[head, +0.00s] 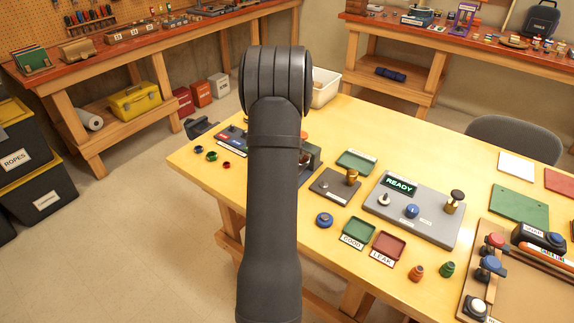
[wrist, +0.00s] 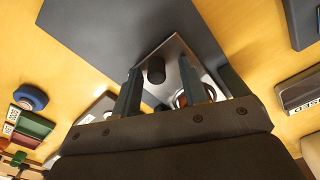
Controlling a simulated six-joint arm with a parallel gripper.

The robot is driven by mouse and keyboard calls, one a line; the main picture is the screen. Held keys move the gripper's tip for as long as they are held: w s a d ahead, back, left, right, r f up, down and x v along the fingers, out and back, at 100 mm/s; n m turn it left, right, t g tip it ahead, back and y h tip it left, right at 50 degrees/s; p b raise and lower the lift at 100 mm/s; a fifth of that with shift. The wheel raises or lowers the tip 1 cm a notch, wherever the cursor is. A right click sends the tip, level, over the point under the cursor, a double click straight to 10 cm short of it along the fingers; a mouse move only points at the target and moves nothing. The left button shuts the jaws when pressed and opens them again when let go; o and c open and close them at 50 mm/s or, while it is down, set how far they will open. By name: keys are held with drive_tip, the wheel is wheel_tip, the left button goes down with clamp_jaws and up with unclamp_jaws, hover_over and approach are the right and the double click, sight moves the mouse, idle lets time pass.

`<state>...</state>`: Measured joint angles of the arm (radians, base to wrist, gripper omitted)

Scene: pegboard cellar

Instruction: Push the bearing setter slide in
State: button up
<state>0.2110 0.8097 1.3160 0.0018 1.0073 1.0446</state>
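The bearing setter appears to be the dark grey unit (head: 313,160), mostly hidden behind my arm in the head view. In the wrist view, a large dark grey plate (wrist: 110,35) fills the upper left. A shiny metal piece (wrist: 172,47), which may be the slide, carries a short black knob (wrist: 155,72). A round metal part with a reddish centre (wrist: 182,98) sits to the right of the knob. My gripper (wrist: 159,80) has its two fingers apart, one on each side of the knob in this view. I cannot tell whether either finger touches it.
A grey READY panel (head: 420,232), a plate with a brass knob (head: 335,188), a green GOOD tray (head: 358,231) and a red LEAK tray (head: 389,246) lie to the right. Small coloured rings (head: 211,156) lie to the left. Bare tabletop shows at the front.

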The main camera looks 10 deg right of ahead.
wheel_tip(320, 180, up, 17)
drive_tip(key=shift+r, duration=0.2)
idle(0.4)
drive_tip(key=shift+s, duration=0.1)
wheel_tip(320, 180, down, 18)
drive_tip(key=shift+a+r, duration=0.1)
drive_tip(key=shift+r, duration=0.15)
idle(0.4)
